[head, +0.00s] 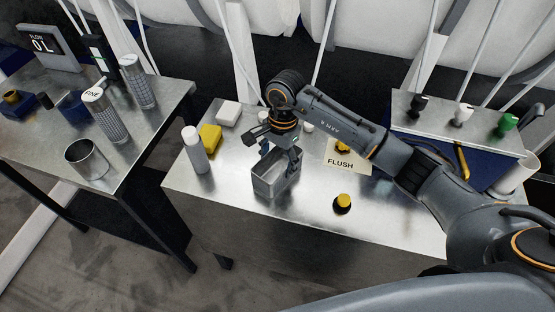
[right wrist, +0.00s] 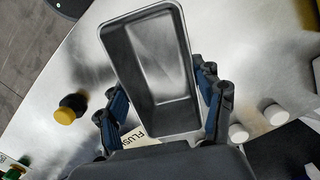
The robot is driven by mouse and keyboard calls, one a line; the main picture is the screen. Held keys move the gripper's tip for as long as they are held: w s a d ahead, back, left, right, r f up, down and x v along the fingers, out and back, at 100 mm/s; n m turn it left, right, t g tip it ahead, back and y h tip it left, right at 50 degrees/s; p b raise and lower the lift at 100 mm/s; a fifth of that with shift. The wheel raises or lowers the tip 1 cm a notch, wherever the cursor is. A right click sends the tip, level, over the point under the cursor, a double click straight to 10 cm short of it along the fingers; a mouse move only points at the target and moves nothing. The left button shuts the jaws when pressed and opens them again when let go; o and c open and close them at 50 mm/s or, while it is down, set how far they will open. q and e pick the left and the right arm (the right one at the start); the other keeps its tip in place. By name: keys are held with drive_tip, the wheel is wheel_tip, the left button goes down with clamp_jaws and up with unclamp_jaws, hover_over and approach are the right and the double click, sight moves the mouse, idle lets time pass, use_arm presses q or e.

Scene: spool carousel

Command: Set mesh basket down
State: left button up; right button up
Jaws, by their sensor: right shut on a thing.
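My right gripper (head: 279,160) is shut on an open rectangular metal bin (head: 268,182), near the front of the middle table. In the right wrist view the fingers (right wrist: 162,105) sit on either side of the bin (right wrist: 155,65), which is empty and smooth-walled, with no mesh visible. I cannot tell whether its base touches the tabletop. Two mesh cylinders stand on the left table: one marked FINE (head: 106,118) and another (head: 138,82) behind it. My left gripper is not in view.
On the middle table are a white bottle (head: 194,150), a yellow block (head: 210,138), a white block (head: 229,113), a FLUSH card (head: 345,160) and a yellow-capped knob (head: 342,203). A raised panel with coloured knobs (head: 463,115) stands at the right.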

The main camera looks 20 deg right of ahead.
sight(281, 172)
drive_tip(key=shift+f, duration=0.15)
drive_tip(key=o, duration=1.2)
drive_tip(key=shift+r, duration=0.3)
wheel_tip(281, 172, up, 12)
drive_tip(key=d+b, duration=0.1)
drive_tip(key=b, duration=0.2)
drive_tip(key=shift+w+f, duration=0.15)
drive_tip(key=shift+w, duration=0.3)
drive_tip(key=shift+s+d+f, duration=0.1)
